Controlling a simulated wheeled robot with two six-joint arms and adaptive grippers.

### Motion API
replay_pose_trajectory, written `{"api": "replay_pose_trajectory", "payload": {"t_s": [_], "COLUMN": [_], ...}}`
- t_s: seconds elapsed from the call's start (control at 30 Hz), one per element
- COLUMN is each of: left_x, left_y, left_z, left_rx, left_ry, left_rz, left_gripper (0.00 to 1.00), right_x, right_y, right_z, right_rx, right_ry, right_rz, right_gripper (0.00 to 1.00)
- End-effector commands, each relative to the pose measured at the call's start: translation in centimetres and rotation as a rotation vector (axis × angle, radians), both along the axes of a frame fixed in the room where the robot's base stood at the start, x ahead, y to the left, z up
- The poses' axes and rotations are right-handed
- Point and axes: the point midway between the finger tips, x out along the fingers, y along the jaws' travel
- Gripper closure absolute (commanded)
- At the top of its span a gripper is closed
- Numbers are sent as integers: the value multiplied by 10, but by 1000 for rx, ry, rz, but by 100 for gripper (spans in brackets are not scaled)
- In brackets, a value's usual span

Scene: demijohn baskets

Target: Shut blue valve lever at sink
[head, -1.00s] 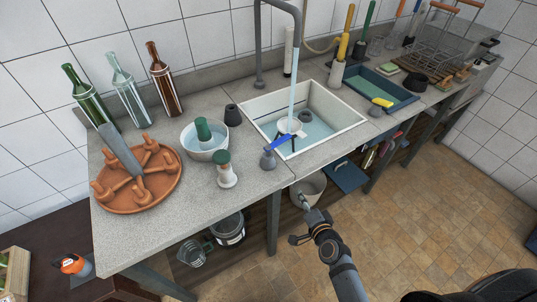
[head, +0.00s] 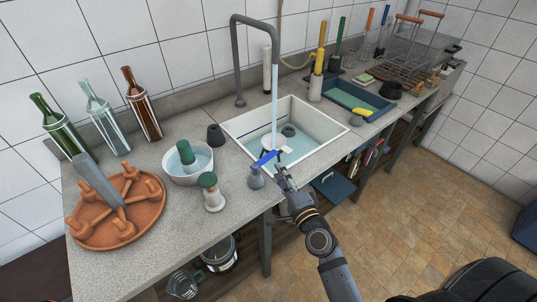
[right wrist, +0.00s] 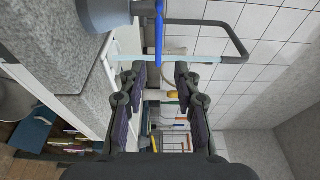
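The blue valve lever (head: 264,158) sits on a grey valve body (head: 256,178) on the counter at the sink's near left corner. In the right wrist view the lever (right wrist: 158,36) shows at the top, its end in line with the gap between the fingers. The grey body (right wrist: 103,12) is at the upper left. My right gripper (head: 281,174) is just right of the lever, at the sink's front edge. Its fingers (right wrist: 160,72) are apart and nothing is clamped. Whether they touch the lever is not clear. My left gripper is not in view.
Water (head: 275,95) runs from the grey tap (head: 238,60) into the white sink (head: 325,121). A green-topped shaker (head: 211,195), a bowl (head: 190,177) and a terracotta dish (head: 145,222) stand left of the valve.

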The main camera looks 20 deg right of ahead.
Motion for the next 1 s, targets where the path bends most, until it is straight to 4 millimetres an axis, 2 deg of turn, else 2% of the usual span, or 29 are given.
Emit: {"api": "replay_pose_trajectory", "payload": {"t_s": [0.03,0.17,0.3,0.4,0.53,0.77,1.0], "left_x": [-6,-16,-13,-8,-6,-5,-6], "left_y": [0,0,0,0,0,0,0], "left_z": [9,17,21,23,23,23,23], "left_rx": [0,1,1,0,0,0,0], "left_ry": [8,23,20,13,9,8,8], "left_rz": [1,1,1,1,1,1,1], "left_gripper": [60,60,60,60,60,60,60], "right_x": [11,41,66,78,85,85,85], "right_y": [1,4,7,8,8,8,8], "right_z": [7,6,4,2,1,1,1], "right_rx": [0,-1,-1,0,0,-1,-1], "right_ry": [-3,-3,-2,-1,0,0,0], "right_rz": [0,0,1,1,1,0,1], "right_gripper": [68,68,68,68,68,68,99]}}
